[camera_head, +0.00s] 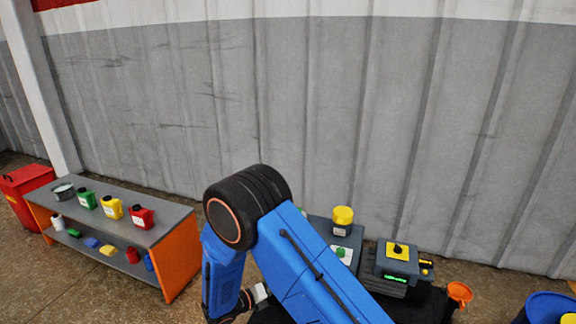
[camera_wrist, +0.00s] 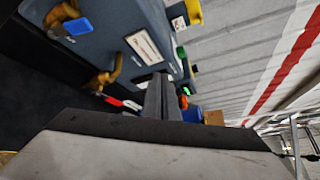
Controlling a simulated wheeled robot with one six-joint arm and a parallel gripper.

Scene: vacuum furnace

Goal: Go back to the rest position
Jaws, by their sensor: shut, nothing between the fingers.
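My gripper (camera_wrist: 162,98) is in the wrist view, its two dark fingers together with nothing between them. Beyond the fingers is a blue-grey cabinet (camera_wrist: 118,22) with bronze-coloured handles (camera_wrist: 104,78) and white labels. Whether the fingers touch the cabinet is unclear, but they appear apart from it. In the head view my blue arm is bent in the foreground, and the fingers cannot be made out there.
A grey box with a yellow top and green display (camera_head: 396,262) stands behind my arm at the right. An orange-sided bench (camera_head: 176,252) with several coloured jugs is at left, beside a red bin (camera_head: 24,190). A blue drum (camera_head: 545,308) is at lower right. A corrugated wall closes the back.

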